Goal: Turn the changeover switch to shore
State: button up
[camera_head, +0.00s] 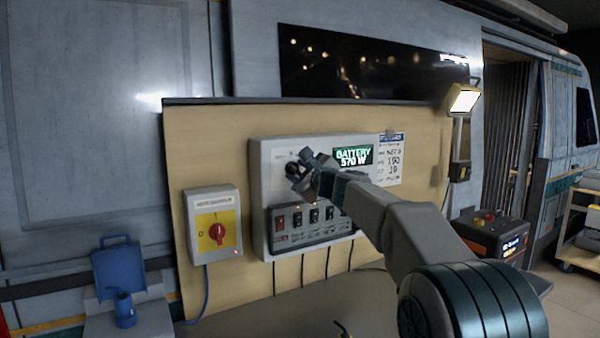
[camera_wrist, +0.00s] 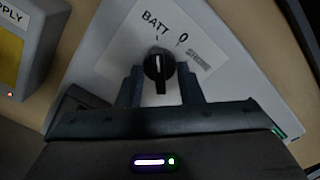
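The changeover switch is a black knob (camera_wrist: 158,66) with a white line on the grey panel (camera_head: 262,160). In the wrist view the line runs roughly up and down, its upper end toward the word BATT. My gripper (camera_wrist: 161,76) is open, with one finger on each side of the knob. I cannot tell whether they touch it. In the head view my gripper (camera_head: 305,178) hides most of the knob. The green display (camera_head: 353,156) reads BATTERY 570 W.
A row of breaker switches (camera_head: 305,218) sits below on the panel. A grey box with a red rotary switch on yellow (camera_head: 217,233) is to the left. A blue socket with its lid up (camera_head: 124,310) is lower left. A lamp (camera_head: 463,99) stands right.

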jog(key=shift+c, duration=1.4)
jog(key=m+p, duration=0.1)
jog(key=m, duration=0.3)
jog(key=m+p, duration=0.1)
jog(key=m, duration=0.3)
jog(key=m+p, duration=0.2)
jog(key=m, duration=0.3)
jog(key=shift+s+r, duration=0.1)
jog(key=shift+a+m+p, duration=0.1)
jog(key=shift+m+p, duration=1)
jog(key=shift+m, duration=1.4)
